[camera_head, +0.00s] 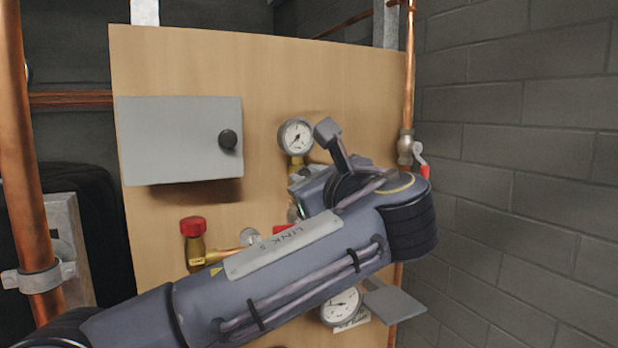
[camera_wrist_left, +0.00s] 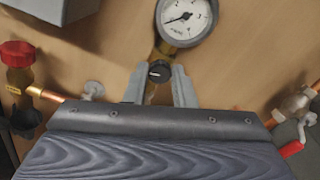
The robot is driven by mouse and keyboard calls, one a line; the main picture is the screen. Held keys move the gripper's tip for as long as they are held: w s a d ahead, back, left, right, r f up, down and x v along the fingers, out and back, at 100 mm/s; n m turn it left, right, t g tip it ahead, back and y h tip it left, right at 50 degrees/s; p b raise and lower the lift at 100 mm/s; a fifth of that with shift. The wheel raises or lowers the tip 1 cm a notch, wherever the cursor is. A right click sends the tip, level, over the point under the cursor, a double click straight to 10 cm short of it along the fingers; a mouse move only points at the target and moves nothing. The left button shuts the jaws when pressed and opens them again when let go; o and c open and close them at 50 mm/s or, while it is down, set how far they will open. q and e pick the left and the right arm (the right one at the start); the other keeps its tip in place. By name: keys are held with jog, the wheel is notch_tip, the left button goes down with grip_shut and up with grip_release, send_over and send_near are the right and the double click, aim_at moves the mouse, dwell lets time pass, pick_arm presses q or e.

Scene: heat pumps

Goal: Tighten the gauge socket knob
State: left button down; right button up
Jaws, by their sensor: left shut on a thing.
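The upper round gauge (camera_head: 296,136) is mounted on the wooden board and also shows in the left wrist view (camera_wrist_left: 187,18). Its brass socket (camera_head: 296,168) is below the dial. A small dark round knob (camera_wrist_left: 159,71) sits on the socket under the gauge in the wrist view. My left gripper (camera_wrist_left: 160,77) has one grey finger on each side of this knob and is shut on it. In the head view, my left arm hides the knob and most of the gripper. My right gripper is not in view.
A grey box (camera_head: 180,140) with a black knob is left of the gauge. A red-capped brass valve (camera_head: 193,240) is lower left. A second gauge (camera_head: 341,306) is below my arm. A red-handled valve (camera_head: 406,148) on a copper pipe is at the right, near the block wall (camera_head: 520,130).

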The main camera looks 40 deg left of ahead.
pick_arm(q)
jog(key=shift+m, duration=1)
jog(key=shift+f, duration=0.1)
jog(key=c, duration=1.2)
grip_release()
jog(key=shift+d, duration=0.15)
jog(key=b+v, duration=0.1)
jog(key=v, duration=0.6)
jog(key=shift+s+d, duration=0.2)
jog(key=shift+d, duration=0.05)
